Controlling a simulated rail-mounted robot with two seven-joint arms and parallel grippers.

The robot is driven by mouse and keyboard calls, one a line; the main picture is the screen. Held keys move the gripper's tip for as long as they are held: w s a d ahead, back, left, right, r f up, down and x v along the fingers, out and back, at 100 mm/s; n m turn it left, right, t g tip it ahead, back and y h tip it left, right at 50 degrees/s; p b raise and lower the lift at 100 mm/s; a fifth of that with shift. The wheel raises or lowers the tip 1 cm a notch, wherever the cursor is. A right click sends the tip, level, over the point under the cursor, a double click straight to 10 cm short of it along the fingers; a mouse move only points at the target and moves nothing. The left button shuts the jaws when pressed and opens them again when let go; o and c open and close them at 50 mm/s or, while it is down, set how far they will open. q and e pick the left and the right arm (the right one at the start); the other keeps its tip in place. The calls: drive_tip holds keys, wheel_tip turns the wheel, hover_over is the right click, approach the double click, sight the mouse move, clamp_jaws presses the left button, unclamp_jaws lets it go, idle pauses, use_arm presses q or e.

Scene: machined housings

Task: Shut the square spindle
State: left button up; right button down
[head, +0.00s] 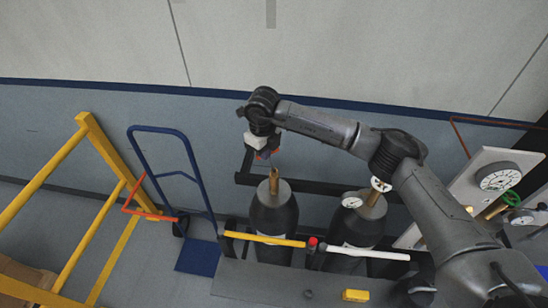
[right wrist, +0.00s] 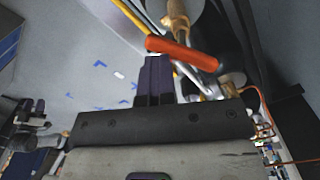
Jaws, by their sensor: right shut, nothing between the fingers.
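The left dark gas cylinder (head: 274,215) stands upright with a brass valve (head: 274,180) on top; the square spindle itself is too small to make out. My right gripper (head: 265,156) is just above this valve. In the right wrist view its dark fingers (right wrist: 158,60) are together and empty. An orange-red bar (right wrist: 185,53) lies across the view beside the fingertips; I cannot tell whether they touch. Brass fittings (right wrist: 177,18) show beyond it. My left gripper is not in view.
A second cylinder (head: 355,222) with gauges (head: 380,184) stands to the right. A yellow bar (head: 265,239) and a white bar (head: 362,252) cross in front of the cylinders. A blue hand truck (head: 205,185) and yellow railing (head: 100,140) stand left. A gauge panel (head: 485,180) is at right.

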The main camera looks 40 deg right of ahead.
drive_tip(key=shift+d+f, duration=0.25)
drive_tip(key=shift+f, duration=0.5)
drive_tip(key=shift+w+d, duration=0.2)
drive_tip(key=shift+w, duration=0.25)
drive_tip(key=shift+w+b, duration=0.1)
drive_tip(key=shift+b, duration=0.2)
idle(0.4)
drive_tip(key=shift+s+a+r, duration=0.2)
drive_tip(key=shift+s+a, duration=0.1)
drive_tip(key=shift+r+p, duration=0.15)
drive_tip(key=shift+p, duration=0.15)
wheel_tip(320, 180, up, 8)
drive_tip(key=p, duration=0.4)
drive_tip(key=shift+p, duration=0.35)
drive_tip(key=shift+s, duration=0.1)
